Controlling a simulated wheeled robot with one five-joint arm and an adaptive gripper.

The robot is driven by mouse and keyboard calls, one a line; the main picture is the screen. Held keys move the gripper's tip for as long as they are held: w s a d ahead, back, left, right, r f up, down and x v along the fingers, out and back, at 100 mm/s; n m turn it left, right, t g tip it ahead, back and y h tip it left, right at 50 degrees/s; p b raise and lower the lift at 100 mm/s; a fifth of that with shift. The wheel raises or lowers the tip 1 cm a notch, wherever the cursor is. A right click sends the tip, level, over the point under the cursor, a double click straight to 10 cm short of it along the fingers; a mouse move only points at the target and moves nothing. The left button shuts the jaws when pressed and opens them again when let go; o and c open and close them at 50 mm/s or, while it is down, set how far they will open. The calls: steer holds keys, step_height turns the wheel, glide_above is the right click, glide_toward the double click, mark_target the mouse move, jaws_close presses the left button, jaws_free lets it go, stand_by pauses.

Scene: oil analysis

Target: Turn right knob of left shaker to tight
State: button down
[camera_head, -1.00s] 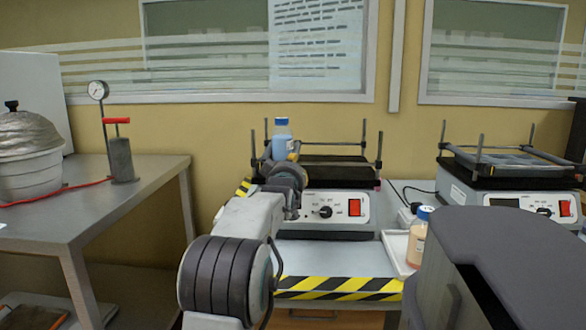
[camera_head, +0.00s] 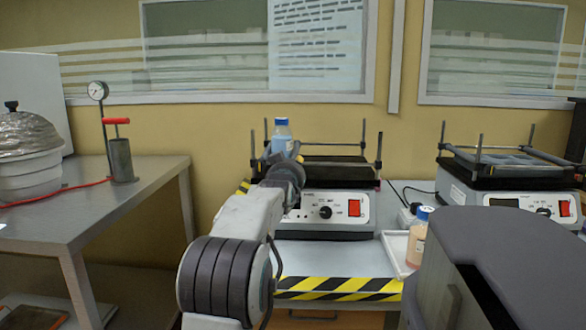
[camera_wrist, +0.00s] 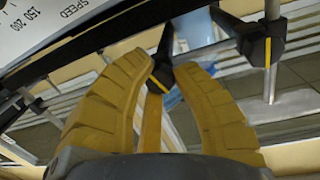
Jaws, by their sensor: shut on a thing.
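The left shaker (camera_head: 344,208) stands on the middle bench, with upright rods at its corners and a blue-capped bottle (camera_head: 281,140) on top at left. In the wrist view, my gripper (camera_wrist: 161,68) has its two yellow fingers closed around a black knob (camera_wrist: 165,43) with a yellow stripe. A second black knob (camera_wrist: 252,40) with a yellow stripe sits on a metal rod to the right, apart from the fingers. Part of the shaker's front panel (camera_wrist: 40,28) shows at upper left. In the head view my arm hides the fingertips and the held knob.
A second shaker (camera_head: 510,180) stands at right. An orange-filled bottle (camera_head: 418,238) stands in a white tray (camera_head: 396,250) beside the left shaker. Striped tape (camera_head: 340,288) marks the bench's front edge. A side table (camera_head: 80,200) with a pump (camera_head: 121,160) is at left.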

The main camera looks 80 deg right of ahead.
steer(key=shift+w+m, duration=0.1)
steer(key=shift+m, duration=0.4)
steer(key=c, duration=1)
jaws_free()
steer(key=shift+o, duration=0.2)
steer(key=a, duration=1.2)
steer(key=shift+r, duration=0.35)
steer(key=shift+w, duration=0.1)
